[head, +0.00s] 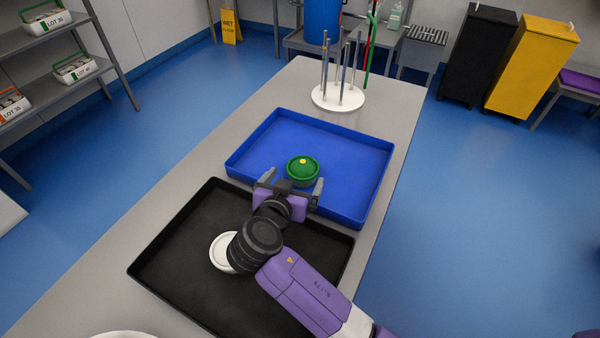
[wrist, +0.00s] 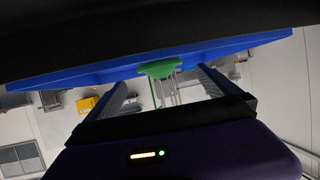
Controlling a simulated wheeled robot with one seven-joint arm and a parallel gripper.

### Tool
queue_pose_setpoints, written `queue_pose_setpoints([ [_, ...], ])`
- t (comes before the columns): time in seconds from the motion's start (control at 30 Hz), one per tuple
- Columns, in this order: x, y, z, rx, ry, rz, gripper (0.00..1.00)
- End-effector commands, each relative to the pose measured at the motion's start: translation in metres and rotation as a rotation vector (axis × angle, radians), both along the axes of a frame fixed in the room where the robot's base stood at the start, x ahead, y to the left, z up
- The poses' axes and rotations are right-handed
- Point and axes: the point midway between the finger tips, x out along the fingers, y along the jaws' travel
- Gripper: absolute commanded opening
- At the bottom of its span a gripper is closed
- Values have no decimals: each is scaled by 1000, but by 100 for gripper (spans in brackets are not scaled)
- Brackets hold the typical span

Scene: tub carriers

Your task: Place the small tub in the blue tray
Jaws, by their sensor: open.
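A small round green tub (head: 303,171) with a yellow spot on top stands upright inside the blue tray (head: 252,137), near its front side. My gripper (head: 292,184) is open just on the near side of the tub, with its fingers spread to the left and right. I cannot tell whether a finger touches the tub. In the wrist view, which appears upside down, the green tub (wrist: 160,68) shows between the open fingers, against the blue tray (wrist: 75,78). The tub's near lower side is partly hidden by my gripper.
A black tray (head: 172,236) lies nearer on the grey table (head: 150,190), under my arm. A white round thing (head: 221,252) in it is partly hidden. A white stand with upright rods (head: 338,96) is beyond the blue tray. The blue tray's right part is bare.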

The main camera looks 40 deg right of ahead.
Motion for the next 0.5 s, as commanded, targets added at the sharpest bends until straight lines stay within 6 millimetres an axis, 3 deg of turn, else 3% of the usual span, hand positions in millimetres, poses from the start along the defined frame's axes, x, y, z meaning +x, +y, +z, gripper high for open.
queue_pose_setpoints([
  [0.2, -14, 23, 10, 0, 0, 1, 100],
  [0.5, -18, 28, 14, 1, 1, -1, 100],
])
